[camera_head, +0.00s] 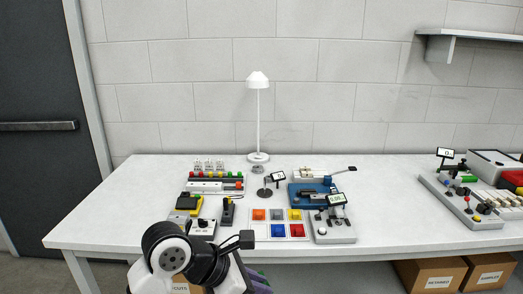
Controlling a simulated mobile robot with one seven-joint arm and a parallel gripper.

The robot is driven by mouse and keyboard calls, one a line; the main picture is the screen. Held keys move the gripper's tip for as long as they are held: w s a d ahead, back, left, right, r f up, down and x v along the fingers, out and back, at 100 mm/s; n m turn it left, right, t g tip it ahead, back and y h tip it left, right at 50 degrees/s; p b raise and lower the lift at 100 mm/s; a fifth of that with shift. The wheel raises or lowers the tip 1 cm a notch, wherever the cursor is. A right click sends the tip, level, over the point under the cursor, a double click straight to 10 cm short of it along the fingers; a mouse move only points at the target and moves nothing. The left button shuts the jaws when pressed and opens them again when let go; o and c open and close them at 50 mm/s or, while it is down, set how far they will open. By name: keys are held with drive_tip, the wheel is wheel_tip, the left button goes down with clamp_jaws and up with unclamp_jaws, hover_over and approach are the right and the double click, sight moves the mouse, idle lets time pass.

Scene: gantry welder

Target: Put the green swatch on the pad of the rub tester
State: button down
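A white card (282,238) near the table's front edge holds several coloured square swatches, among them orange, yellow, blue and red; I make out no green one on it. Behind it to the right stands a blue-based device (305,196) with a lever. In front of that is a grey device (330,236) with a small screen. I cannot tell for sure which is the rub tester, and its pad is not distinct. My gripper (259,283) is at the bottom edge, in front of the table, mostly hidden by my arm. Small green and purple parts show there; its fingers are unclear.
Left of the card are a yellow-and-black tool (188,203), a grey box (202,228) and a rack of coloured pieces (216,182). A white lamp (258,120) stands behind. Another device group (462,205) is at right. The table between is clear.

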drive_tip(key=shift+s, duration=0.2)
drive_tip(key=w+a+f+n+t+y, duration=0.1)
drive_tip(key=w+a+f+n+t, duration=0.3)
drive_tip(key=w+f, duration=1)
drive_tip(key=s+d+f+g, duration=0.1)
drive_tip(key=d+f, duration=0.1)
drive_tip(key=f, duration=1.1)
drive_tip(key=s+d+f+g, duration=0.1)
drive_tip(key=s+d+f, duration=0.1)
drive_tip(key=f, duration=1.2)
drive_tip(key=shift+d+f+m, duration=0.3)
drive_tip(key=shift+d+m, duration=0.1)
drive_tip(key=shift+d, duration=0.1)
drive_tip(key=shift+s, duration=0.1)
